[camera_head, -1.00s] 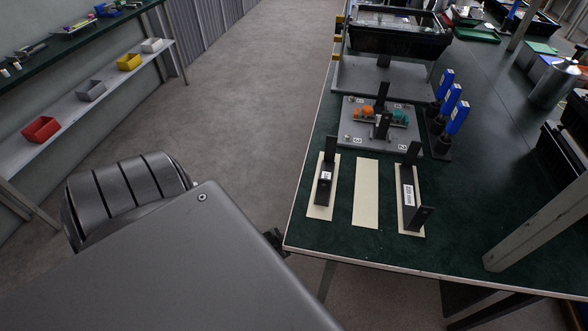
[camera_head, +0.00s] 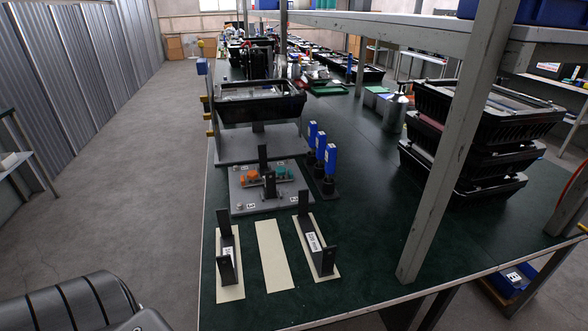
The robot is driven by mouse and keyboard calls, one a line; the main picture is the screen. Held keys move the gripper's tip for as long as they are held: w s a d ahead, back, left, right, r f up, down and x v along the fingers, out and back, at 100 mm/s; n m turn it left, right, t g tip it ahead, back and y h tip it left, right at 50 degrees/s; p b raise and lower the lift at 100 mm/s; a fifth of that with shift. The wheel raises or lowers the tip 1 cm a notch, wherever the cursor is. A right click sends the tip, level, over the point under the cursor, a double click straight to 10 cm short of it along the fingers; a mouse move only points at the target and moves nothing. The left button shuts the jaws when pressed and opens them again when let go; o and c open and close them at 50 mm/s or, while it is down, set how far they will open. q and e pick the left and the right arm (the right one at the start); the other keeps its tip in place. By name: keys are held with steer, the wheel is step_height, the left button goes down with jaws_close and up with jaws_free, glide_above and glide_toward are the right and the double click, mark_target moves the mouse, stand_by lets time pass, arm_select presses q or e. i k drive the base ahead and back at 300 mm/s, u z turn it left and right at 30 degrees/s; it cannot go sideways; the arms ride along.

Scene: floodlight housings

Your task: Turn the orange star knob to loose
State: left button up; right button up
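A small orange part (camera_head: 252,175), which looks like the orange star knob, sits on the left of a grey fixture plate (camera_head: 284,203) on the green table. A teal part (camera_head: 284,172) is to its right, and a black upright bracket (camera_head: 269,183) stands between and in front of them. The knob is too small to tell its star shape or how it is turned. Neither of my grippers is in view.
Black brackets stand on the left (camera_head: 228,262) and right (camera_head: 317,248) cream strips; the middle strip (camera_head: 271,255) is bare. Blue-topped tools (camera_head: 330,160) stand right of the plate. A black bin (camera_head: 258,107) is behind it. A grey post (camera_head: 452,160) rises at the right.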

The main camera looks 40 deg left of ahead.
mark_target(252, 175)
steer(key=z, duration=1.2)
steer(key=k, duration=1.3)
steer(key=u, duration=1.1)
steer(key=i, duration=0.5)
